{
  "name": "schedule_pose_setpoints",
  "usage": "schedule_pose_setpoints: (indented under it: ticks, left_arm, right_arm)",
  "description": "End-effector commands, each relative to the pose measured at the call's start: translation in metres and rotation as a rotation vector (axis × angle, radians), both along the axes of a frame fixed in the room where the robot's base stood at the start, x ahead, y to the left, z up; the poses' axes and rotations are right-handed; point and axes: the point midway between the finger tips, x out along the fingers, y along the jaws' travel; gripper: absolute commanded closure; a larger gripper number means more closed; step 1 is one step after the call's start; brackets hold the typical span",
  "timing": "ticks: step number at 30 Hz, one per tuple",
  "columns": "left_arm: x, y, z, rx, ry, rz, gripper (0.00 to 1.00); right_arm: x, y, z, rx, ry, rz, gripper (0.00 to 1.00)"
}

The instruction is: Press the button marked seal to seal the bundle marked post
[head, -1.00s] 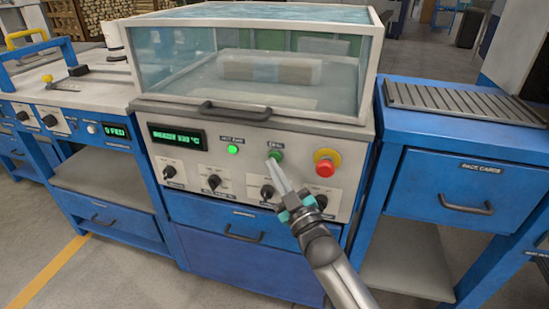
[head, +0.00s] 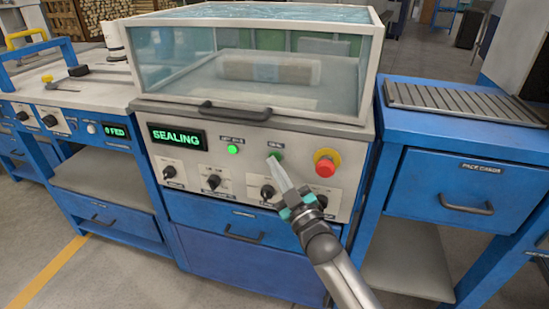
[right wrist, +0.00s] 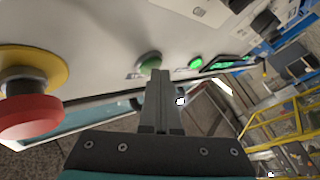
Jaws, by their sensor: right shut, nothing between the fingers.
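The green seal button (head: 276,155) is on the sealing machine's front panel, right of a lit green lamp (head: 233,149). My right gripper (head: 274,163) is shut and empty, its fingertips at the seal button. In the right wrist view the button (right wrist: 150,61) shows just beyond the fingertips (right wrist: 157,74); I cannot tell whether they touch. The display (head: 177,136) reads SEALING. A wrapped bundle (head: 270,68) lies under the clear lid (head: 240,50), which is down; its marking is not readable. My left gripper is not in view.
A red emergency stop on a yellow base (head: 325,163) sits right of the seal button. Several black knobs (head: 214,181) line the panel below. A blue cabinet with a ribbed top (head: 460,103) stands at right, and a feeder bench (head: 70,85) at left.

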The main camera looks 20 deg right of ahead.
Motion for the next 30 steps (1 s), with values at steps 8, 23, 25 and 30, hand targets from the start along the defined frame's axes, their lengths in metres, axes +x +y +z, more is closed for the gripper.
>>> schedule_pose_setpoints:
  ticks: [8,23,25,30]
  left_arm:
    - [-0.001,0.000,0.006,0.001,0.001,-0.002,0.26]
    - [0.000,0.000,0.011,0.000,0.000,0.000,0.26]
    - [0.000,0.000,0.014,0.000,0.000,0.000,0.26]
    - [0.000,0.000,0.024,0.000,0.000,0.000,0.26]
  right_arm:
    - [-0.007,0.004,0.000,0.002,0.002,0.000,1.00]
    - [-0.014,0.009,0.000,0.000,0.001,0.000,1.00]
    - [-0.018,0.012,0.000,0.001,0.002,-0.001,1.00]
    - [-0.032,0.021,0.001,0.002,0.003,-0.001,1.00]
